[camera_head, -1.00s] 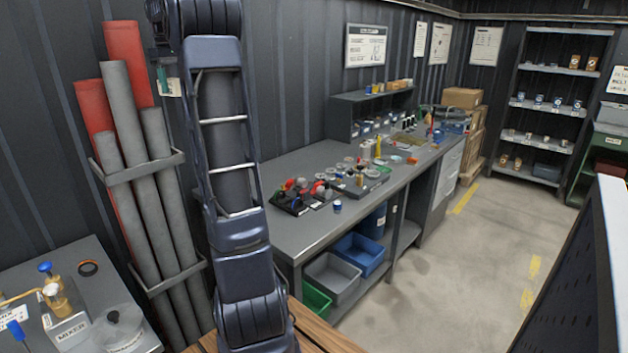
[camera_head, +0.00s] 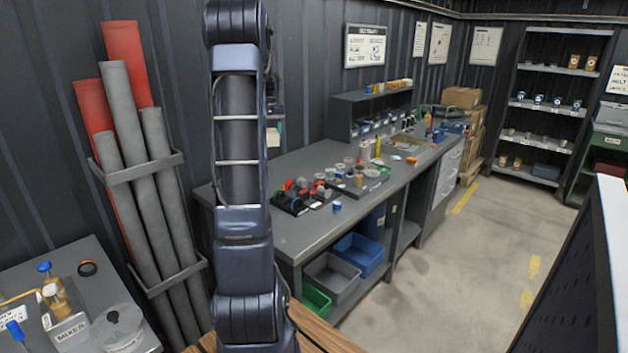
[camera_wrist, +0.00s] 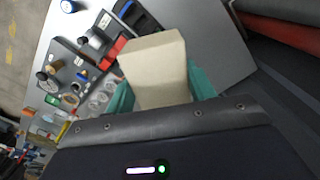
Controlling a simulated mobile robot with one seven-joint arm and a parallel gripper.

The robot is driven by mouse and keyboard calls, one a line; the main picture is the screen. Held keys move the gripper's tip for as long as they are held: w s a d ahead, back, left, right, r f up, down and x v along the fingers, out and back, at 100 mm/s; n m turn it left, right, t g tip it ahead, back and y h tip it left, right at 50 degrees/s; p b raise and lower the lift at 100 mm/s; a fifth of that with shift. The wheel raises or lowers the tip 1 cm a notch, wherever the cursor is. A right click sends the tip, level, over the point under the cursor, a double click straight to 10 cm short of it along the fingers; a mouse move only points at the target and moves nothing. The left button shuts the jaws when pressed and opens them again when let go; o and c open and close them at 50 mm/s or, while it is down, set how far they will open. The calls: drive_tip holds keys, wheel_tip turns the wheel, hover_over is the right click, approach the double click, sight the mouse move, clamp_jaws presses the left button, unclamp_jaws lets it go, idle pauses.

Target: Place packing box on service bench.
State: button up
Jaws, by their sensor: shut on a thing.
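The packing box (camera_wrist: 155,65) is a small plain beige block. In the wrist view my gripper (camera_wrist: 161,90) is shut on it, with a teal finger on either side. In the head view a pale part of the box (camera_head: 273,137) shows just right of my arm; the arm hides most of the gripper. The service bench (camera_head: 300,238) is the long grey bench along the wall. In the wrist view its bare grey top (camera_wrist: 222,65) lies beyond the box. The box appears held above the bench's near end, apart from the top.
Red and black valve parts (camera_head: 291,197) and several small fittings stand on the bench's middle. A grey shelf unit (camera_head: 352,112) stands at its back. Grey and red pipes (camera_head: 165,190) stand in a wall rack at left. The bench's near end is largely clear.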

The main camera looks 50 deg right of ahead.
sight(278, 139)
drive_tip(key=s+d+f, duration=0.1)
drive_tip(key=d+f, duration=0.1)
drive_tip(key=shift+s+d+f, duration=0.15)
drive_tip(key=shift+s+f, duration=0.15)
drive_tip(key=shift+s, duration=0.05)
drive_tip(key=w+n, duration=0.1)
drive_tip(key=w+f+n, duration=0.1)
drive_tip(key=w+n, duration=0.1)
drive_tip(key=shift+w+f+n, duration=0.35)
drive_tip(key=shift+w+n, duration=0.05)
drive_tip(key=w+a+f+n, duration=0.2)
drive_tip(key=w+a+n, duration=0.1)
drive_tip(key=w+n, duration=0.7)
drive_tip(key=w+a+f+n, duration=0.2)
drive_tip(key=w+a+n, duration=0.2)
drive_tip(key=w+n, duration=0.6)
drive_tip(key=shift+n, duration=0.4)
drive_tip(key=f, duration=2)
drive_tip(key=shift+s+d, duration=0.2)
drive_tip(key=shift+s, duration=0.15)
drive_tip(key=o, duration=1.1)
drive_tip(key=shift+f, duration=0.1)
drive_tip(key=shift+c, duration=0.2)
